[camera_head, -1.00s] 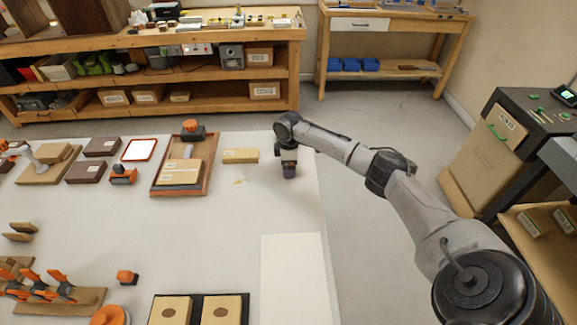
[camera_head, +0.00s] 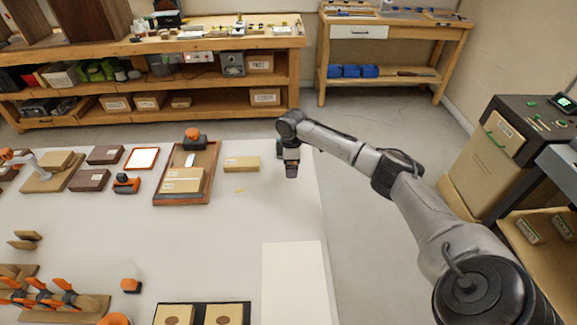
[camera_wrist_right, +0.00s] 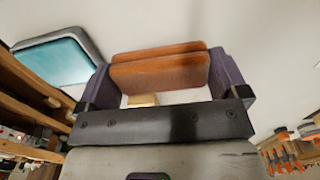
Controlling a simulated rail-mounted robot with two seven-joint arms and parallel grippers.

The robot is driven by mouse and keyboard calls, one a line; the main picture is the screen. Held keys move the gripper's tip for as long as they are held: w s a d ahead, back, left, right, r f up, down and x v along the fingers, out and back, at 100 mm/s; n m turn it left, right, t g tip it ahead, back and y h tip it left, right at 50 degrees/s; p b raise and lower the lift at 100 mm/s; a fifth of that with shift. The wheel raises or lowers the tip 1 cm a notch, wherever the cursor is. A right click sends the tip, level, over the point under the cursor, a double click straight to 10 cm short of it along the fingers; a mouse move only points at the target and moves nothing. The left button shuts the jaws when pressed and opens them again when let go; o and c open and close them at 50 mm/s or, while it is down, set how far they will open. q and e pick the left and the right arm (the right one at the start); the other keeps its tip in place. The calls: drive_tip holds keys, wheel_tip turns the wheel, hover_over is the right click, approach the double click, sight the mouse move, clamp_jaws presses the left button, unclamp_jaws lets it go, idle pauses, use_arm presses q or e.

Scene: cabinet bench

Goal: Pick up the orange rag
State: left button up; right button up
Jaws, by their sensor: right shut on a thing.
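The orange rag (camera_wrist_right: 160,72) looks like a folded brown-orange pad with two layers. It spans the gap between the purple fingers of my right gripper (camera_wrist_right: 163,64) in the right wrist view. That gripper is shut on the rag. In the head view my right gripper (camera_head: 290,170) points down near the far right corner of the white bench top (camera_head: 225,225). The rag cannot be made out there, hidden by the gripper or too small. My left gripper is in neither view.
A tan block (camera_head: 241,163) lies just left of the right gripper. A wooden tray (camera_head: 210,160) with blocks is farther left. A pale panel (camera_head: 295,280) lies at the front right. Several clamps stand on the left. The bench middle is mostly clear.

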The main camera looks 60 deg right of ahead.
drive_tip(key=s+d+r+p, duration=0.2)
drive_tip(key=s+r, duration=0.4)
drive_tip(key=s, duration=0.4)
drive_tip(key=shift+s+p, duration=0.35)
drive_tip(key=shift+p, duration=0.1)
drive_tip(key=shift+r, duration=0.1)
